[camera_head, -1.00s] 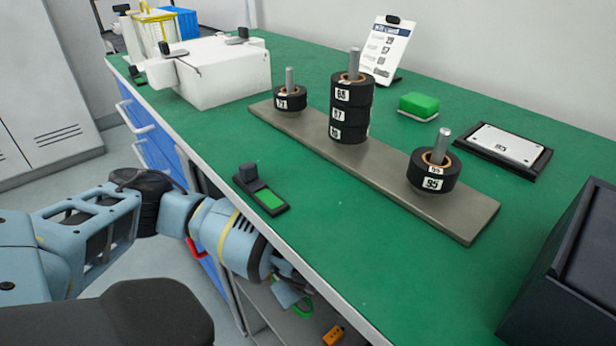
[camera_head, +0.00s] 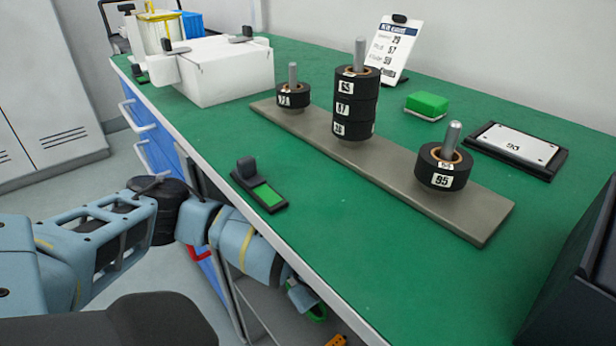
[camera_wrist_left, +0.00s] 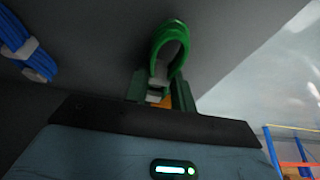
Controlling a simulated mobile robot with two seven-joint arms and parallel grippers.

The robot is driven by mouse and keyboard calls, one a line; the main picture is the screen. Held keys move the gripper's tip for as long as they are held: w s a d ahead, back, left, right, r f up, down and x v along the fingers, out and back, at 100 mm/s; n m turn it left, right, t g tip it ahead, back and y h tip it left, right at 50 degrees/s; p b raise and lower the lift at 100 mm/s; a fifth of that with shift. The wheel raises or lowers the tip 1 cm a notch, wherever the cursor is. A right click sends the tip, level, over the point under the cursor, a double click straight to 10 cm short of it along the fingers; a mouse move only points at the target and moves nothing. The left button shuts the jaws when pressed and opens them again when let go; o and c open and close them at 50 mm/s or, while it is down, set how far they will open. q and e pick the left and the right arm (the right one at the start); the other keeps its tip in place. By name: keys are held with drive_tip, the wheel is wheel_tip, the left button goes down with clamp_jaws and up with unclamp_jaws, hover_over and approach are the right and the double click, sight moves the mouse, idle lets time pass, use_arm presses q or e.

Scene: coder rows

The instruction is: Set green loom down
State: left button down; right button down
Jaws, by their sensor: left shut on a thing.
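The green loom (camera_wrist_left: 171,42) is a thick green loop. It stands up from between the fingers of my left gripper (camera_wrist_left: 160,92) in the left wrist view. The gripper is shut on its lower part. In the head view my left gripper (camera_head: 304,298) is low beside the bench's front edge, below the green top. Only a small green piece of the loom (camera_head: 317,314) shows there. My right gripper is not in view.
The green bench top (camera_head: 330,240) carries a grey plate (camera_head: 480,220) with black rings on pegs. A small black-and-green device (camera_head: 262,196) sits near the front edge. A blue cable bundle (camera_wrist_left: 25,45) shows in the left wrist view. An orange item (camera_head: 337,341) lies low.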

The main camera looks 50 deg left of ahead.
use_arm(q)
drive_tip(key=shift+f, duration=0.1)
drive_tip(key=c, duration=1.2)
unclamp_jaws()
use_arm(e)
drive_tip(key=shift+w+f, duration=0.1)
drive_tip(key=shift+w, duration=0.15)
use_arm(q)
drive_tip(key=p+v, duration=0.1)
drive_tip(key=v, duration=0.4)
drive_tip(key=shift+w+a+p, duration=0.1)
drive_tip(key=shift+p, duration=0.25)
drive_tip(key=d, duration=0.7)
drive_tip(key=s+d+p, duration=0.1)
drive_tip(key=d, duration=0.2)
drive_tip(key=shift+s+d, duration=0.1)
drive_tip(key=shift+d, duration=0.95)
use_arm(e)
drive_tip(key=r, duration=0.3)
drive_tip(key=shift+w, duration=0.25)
